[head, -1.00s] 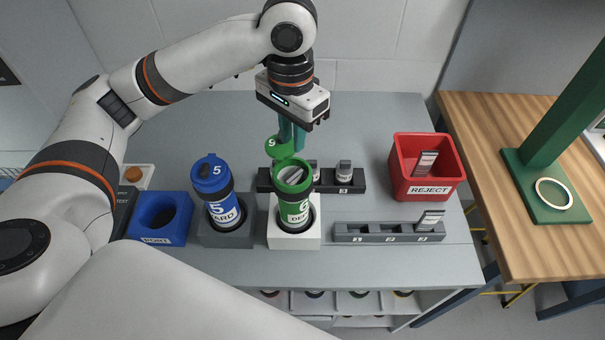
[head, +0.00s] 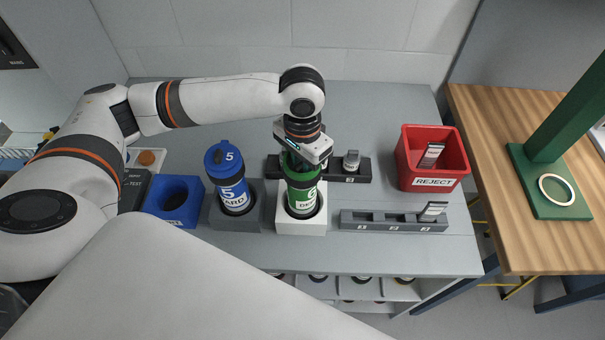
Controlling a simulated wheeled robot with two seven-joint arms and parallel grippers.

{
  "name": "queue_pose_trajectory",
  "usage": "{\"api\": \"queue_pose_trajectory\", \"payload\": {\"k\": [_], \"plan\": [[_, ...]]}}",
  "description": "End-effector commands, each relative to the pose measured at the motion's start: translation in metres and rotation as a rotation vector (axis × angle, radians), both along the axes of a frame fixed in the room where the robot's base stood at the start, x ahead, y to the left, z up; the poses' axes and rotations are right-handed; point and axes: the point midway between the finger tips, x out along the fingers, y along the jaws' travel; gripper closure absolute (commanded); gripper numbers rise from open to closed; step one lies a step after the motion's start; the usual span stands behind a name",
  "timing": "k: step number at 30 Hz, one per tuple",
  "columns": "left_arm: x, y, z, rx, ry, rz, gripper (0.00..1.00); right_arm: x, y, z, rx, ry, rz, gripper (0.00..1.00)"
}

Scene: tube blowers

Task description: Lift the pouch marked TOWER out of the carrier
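The green carrier (head: 301,190), marked 6, stands upright in a white holder block (head: 302,226). My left gripper (head: 296,163) is right over its mouth, pointing down. The gripper body covers the mouth, and the fingers are mostly hidden, so I cannot tell whether they are open or shut. The pouch inside the carrier is hidden now, so no TOWER mark can be read. My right gripper is not in view.
A capped blue carrier (head: 231,183), marked 5, stands in a grey block to the left, beside an empty blue block (head: 173,201). Dark (head: 361,168) and grey (head: 385,222) numbered racks and a red REJECT bin (head: 458,155) are to the right.

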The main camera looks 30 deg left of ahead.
Motion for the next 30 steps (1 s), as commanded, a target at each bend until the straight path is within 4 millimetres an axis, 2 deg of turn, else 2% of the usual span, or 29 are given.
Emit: {"api": "queue_pose_trajectory", "payload": {"k": [3,7,20,26,30], "plan": [[0.000,0.000,0.000,0.000,0.000,0.000,0.80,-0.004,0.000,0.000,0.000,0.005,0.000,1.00],[0.000,0.000,0.000,0.000,0.000,0.000,1.00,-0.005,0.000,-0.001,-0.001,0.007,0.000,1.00],[0.001,0.000,0.006,0.000,-0.001,0.001,1.00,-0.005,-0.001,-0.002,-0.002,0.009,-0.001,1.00],[0.001,0.000,0.028,-0.002,-0.004,-0.001,1.00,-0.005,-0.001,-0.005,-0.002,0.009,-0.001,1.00],[0.001,-0.001,0.053,-0.002,-0.005,-0.001,1.00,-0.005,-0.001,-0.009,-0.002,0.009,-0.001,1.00]]}}
